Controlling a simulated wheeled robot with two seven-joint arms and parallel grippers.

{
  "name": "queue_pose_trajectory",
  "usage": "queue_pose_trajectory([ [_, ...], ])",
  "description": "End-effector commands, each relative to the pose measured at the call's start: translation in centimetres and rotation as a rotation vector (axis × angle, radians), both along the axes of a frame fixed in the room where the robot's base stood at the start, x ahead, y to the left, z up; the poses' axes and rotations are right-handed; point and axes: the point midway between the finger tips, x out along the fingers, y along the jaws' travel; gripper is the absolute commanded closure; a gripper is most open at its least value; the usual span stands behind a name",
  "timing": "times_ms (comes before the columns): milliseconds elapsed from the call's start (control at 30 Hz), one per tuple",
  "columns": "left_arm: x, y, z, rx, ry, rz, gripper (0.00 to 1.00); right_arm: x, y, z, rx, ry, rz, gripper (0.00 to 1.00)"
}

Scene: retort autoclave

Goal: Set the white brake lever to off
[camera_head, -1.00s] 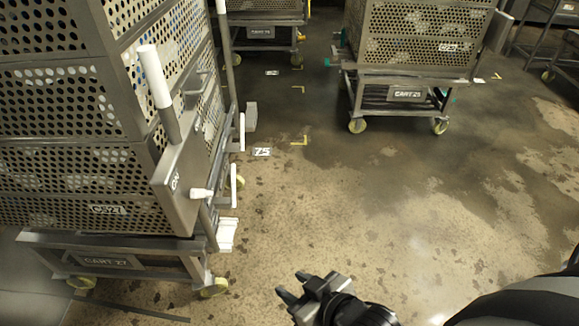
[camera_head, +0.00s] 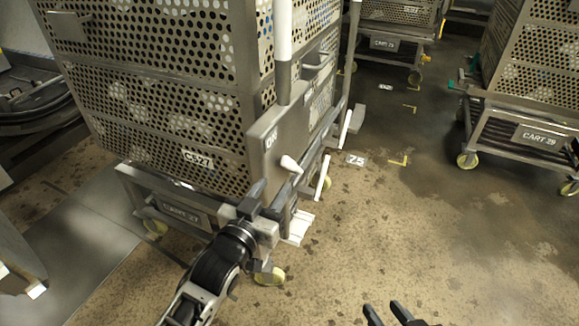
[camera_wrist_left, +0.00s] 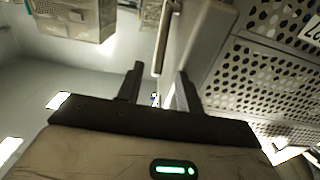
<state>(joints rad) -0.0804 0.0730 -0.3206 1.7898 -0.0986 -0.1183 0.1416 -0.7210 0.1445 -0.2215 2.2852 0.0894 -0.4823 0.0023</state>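A tall lever with a white grip (camera_head: 283,32) and grey shaft stands upright beside a grey plate (camera_head: 262,150) on the cart's corner. The plate reads "ON". A short white knob (camera_head: 291,163) sticks out of the plate lower down. My right gripper (camera_head: 386,312) is at the bottom edge, fingers apart and empty, partly cut off.
The perforated cart marked CART 27 (camera_head: 185,213) carries the plate. White upright handles (camera_head: 323,175) and a white pedal-like part (camera_head: 299,228) project from its right side. CART 29 (camera_head: 540,135) stands at right, another cart (camera_head: 385,43) behind.

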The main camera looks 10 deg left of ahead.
Motion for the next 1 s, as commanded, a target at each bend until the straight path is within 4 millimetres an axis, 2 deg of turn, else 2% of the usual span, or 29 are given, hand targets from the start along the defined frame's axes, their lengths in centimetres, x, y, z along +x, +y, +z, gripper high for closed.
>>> queue_pose_trajectory([
  [33, 1.2, -0.4, 0.0, 0.000, -0.002, -0.001, 0.64, 0.0, 0.0, -0.2, -0.001, -0.001, 0.000, 0.64],
  [200, 4.6, -1.5, -0.1, 0.001, -0.001, -0.001, 0.64, 0.0, 0.0, -0.6, -0.001, -0.006, 0.001, 0.64],
  [400, 7.3, -2.4, -0.1, 0.000, 0.001, 0.000, 0.64, 0.1, 0.0, -0.7, -0.002, -0.011, 0.001, 0.64],
  [600, 8.4, -2.8, -0.1, 0.000, 0.002, 0.000, 0.64, -0.1, 0.0, -0.6, -0.002, -0.013, 0.003, 0.64],
  [867, 8.4, -2.8, -0.1, 0.000, 0.002, 0.000, 0.64, -0.3, 0.0, -0.5, -0.006, -0.011, 0.008, 0.64],
  [900, 8.4, -2.7, -0.1, 0.001, 0.002, 0.000, 0.75, -0.3, 0.0, -0.6, -0.007, -0.011, 0.009, 0.64],
  [1000, 8.4, -2.7, -0.1, 0.001, 0.002, 0.000, 1.00, -0.3, 0.0, -0.6, -0.006, -0.011, 0.009, 0.64],
])
